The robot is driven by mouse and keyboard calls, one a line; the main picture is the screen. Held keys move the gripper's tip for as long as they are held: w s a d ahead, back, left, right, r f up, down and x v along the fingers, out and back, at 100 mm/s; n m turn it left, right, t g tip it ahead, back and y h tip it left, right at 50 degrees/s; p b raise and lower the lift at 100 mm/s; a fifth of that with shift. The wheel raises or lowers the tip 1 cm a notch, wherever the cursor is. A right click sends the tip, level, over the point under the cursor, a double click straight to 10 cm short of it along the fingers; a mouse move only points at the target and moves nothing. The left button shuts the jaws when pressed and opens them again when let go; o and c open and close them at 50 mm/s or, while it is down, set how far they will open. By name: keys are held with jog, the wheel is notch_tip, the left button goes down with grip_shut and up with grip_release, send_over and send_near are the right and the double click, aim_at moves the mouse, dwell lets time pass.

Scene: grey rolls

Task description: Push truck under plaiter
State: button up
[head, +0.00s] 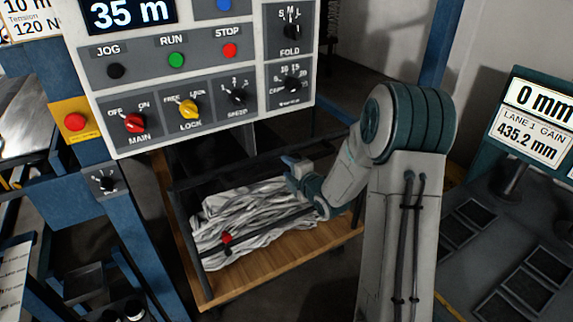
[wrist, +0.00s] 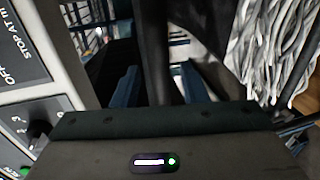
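The truck is a low cart with a wooden deck (head: 290,262) and a dark tube frame (head: 197,240). A heap of pale grey folded material (head: 255,215) lies on it, and this also shows in the wrist view (wrist: 275,45). My gripper (head: 288,161) is at the truck's far side, by the upper dark rail. In the wrist view my gripper (wrist: 162,82) has its two blue fingers apart, with a dark bar between them. I cannot tell whether they touch the bar. The plaiter is not clearly recognisable; a control panel (head: 190,85) hangs in front of the truck.
A blue post (head: 130,225) with a red button (head: 75,122) stands left of the truck. A blue upright (head: 437,45) is behind my arm. A display stand (head: 535,120) and dark floor plates (head: 525,290) are at the right. Bare floor shows in front of the truck.

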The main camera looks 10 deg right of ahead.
jog(key=shift+x, duration=0.9)
grip_shut()
jog(key=shift+w+a, duration=0.1)
